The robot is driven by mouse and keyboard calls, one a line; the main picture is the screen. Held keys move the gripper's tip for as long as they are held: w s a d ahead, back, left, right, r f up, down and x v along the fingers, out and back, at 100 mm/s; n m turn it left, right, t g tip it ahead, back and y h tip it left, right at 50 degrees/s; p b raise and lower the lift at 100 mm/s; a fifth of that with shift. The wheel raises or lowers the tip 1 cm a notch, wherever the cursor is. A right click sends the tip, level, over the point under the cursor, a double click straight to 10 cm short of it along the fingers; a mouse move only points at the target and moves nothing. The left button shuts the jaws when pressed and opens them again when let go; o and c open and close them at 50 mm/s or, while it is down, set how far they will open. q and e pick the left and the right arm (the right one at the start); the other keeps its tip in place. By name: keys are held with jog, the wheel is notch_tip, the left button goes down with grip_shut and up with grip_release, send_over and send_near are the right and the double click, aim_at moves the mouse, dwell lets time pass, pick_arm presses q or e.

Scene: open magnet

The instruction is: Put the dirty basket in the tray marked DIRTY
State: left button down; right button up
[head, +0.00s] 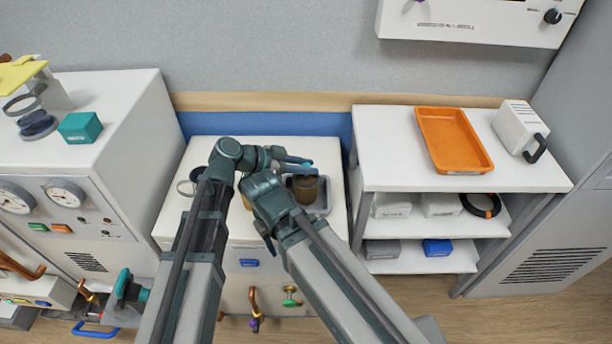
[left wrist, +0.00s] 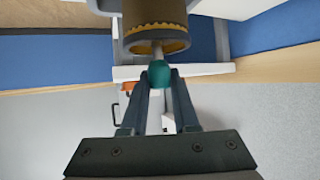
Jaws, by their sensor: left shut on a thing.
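The brown cylindrical basket (head: 307,192) is upright at the right side of the middle white unit, at a grey tray (head: 320,208). I cannot tell whether it touches the tray. My left gripper (head: 303,165) is shut on the basket's teal knob. In the left wrist view the fingers (left wrist: 159,80) close around this teal ball, with the brown basket (left wrist: 155,18) and its gold ring beyond. An orange tray (head: 453,141) lies empty on the cart to the right. I can read no DIRTY mark. My right arm crosses in front of the middle unit; its gripper is hidden.
The white cart (head: 390,150) has a clear top left of the orange tray, a white box (head: 520,127) to its right, and boxes on lower shelves. A cabinet with gauges (head: 66,193) stands left. A panel (head: 480,20) hangs above the cart.

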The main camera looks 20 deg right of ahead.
pick_arm(q)
notch_tip(320, 180, down, 2)
jog(key=shift+f+b, duration=0.15)
jog(key=shift+b, duration=0.5)
pick_arm(e)
notch_tip(320, 180, down, 2)
pick_arm(q)
jog(key=c, duration=0.7)
grip_release()
pick_arm(e)
jog(key=shift+f, duration=0.15)
pick_arm(q)
jog(key=shift+r, duration=0.2)
jog(key=p+v, duration=0.6)
jog(key=v, duration=0.6)
pick_arm(e)
notch_tip(320, 180, up, 6)
